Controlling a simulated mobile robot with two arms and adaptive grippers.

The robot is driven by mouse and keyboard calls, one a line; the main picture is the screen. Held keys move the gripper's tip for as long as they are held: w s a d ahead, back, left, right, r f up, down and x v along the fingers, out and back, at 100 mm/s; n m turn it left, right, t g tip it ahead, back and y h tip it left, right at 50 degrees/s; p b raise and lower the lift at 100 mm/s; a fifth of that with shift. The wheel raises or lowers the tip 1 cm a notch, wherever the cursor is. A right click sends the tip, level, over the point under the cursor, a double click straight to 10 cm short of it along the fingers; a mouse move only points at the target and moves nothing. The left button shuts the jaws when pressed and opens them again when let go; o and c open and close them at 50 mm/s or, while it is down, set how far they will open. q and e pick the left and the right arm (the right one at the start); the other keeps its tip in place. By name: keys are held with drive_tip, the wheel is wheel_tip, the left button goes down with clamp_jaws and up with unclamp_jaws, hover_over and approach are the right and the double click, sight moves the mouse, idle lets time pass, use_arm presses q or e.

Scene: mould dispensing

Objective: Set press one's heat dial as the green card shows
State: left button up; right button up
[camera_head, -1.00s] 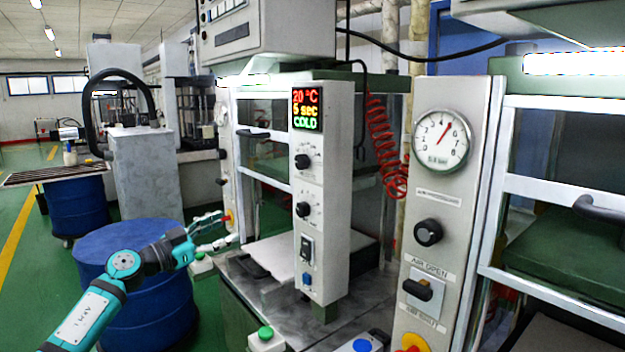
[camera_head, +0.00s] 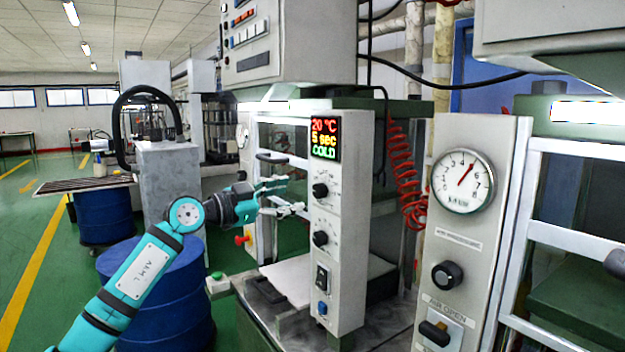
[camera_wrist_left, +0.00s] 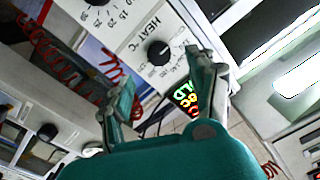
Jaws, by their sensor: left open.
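The heat dial (camera_head: 320,190) is a black round knob, the upper one on the white control panel (camera_head: 345,240) of the middle press. In the left wrist view the dial (camera_wrist_left: 158,52) sits under the words HEAT °C, inside a ring of numbers. The display (camera_head: 325,138) above it reads 20 °C, 5 sec, COLD. My left gripper (camera_head: 291,194) is open and empty, just left of the panel at about dial height. In the left wrist view the fingers (camera_wrist_left: 161,70) are spread, with the dial showing between their tips. I see no green card. My right gripper is out of view.
A second knob (camera_head: 320,238), a rocker switch (camera_head: 321,277) and a blue button (camera_head: 322,308) lie below the dial. A press handle (camera_head: 282,158) is behind my left gripper. A gauge panel (camera_head: 462,250) stands to the right. A blue drum (camera_head: 185,300) is behind my left arm.

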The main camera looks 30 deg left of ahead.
sight(316, 191)
use_arm(q)
drive_tip(key=p+x, duration=0.1)
drive_tip(key=x, duration=0.6)
drive_tip(key=shift+w+d+f+p, duration=0.1)
drive_tip(key=shift+w+p, duration=0.05)
drive_tip(key=shift+p, duration=0.25)
drive_tip(key=c, duration=1.2)
drive_tip(key=shift+o, duration=0.2)
